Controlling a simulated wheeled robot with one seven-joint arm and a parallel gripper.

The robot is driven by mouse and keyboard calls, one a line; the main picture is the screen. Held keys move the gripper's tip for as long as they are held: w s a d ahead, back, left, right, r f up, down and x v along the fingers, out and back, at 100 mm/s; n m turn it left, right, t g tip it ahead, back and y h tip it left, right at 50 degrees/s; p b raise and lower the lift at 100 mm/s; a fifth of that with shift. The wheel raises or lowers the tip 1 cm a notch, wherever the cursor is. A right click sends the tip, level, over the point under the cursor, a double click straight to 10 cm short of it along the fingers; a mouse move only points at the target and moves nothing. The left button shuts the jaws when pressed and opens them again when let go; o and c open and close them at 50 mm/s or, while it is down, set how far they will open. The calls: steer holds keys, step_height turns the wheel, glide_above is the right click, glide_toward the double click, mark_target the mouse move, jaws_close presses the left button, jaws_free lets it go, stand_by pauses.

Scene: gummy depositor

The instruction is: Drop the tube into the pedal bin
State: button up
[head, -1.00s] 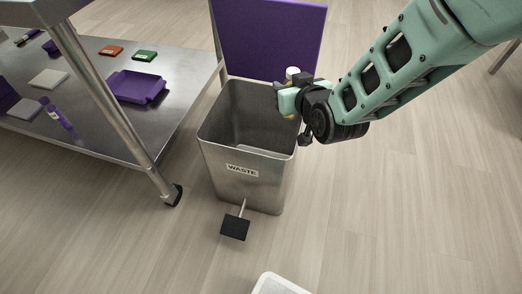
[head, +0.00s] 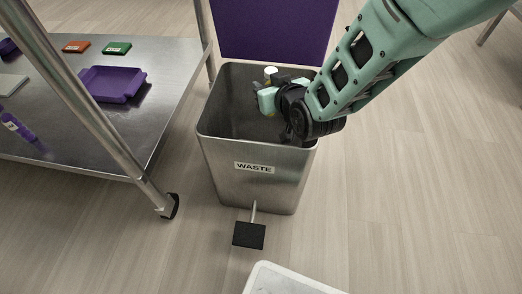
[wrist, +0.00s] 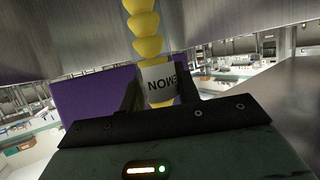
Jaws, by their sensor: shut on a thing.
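The pedal bin (head: 222,150) is a steel bin labelled WASTE, with its purple lid (head: 275,32) standing open at the back. My gripper (head: 268,96) is over the bin's open mouth, near its right side. It is shut on the tube (wrist: 144,36), which shows yellow rounded pieces and a white label in the wrist view. The tube's white cap (head: 271,70) shows above the jaws in the head view. The tube's lower end is hidden by the gripper. The steel wall of the bin (wrist: 230,25) fills much of the wrist view.
A steel trolley (head: 95,155) stands left of the bin, with a purple tray (head: 112,84), an orange block (head: 76,46), a green block (head: 117,48) and a purple tube (head: 18,127) on its shelf. A black pedal (head: 249,235) juts from the bin's front. A white-rimmed container (head: 262,268) is at the bottom edge.

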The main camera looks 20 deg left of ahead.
steer(key=o, duration=1.1)
steer(key=shift+c, duration=0.2)
step_height(320, 180, up, 10)
steer(key=p, duration=0.5)
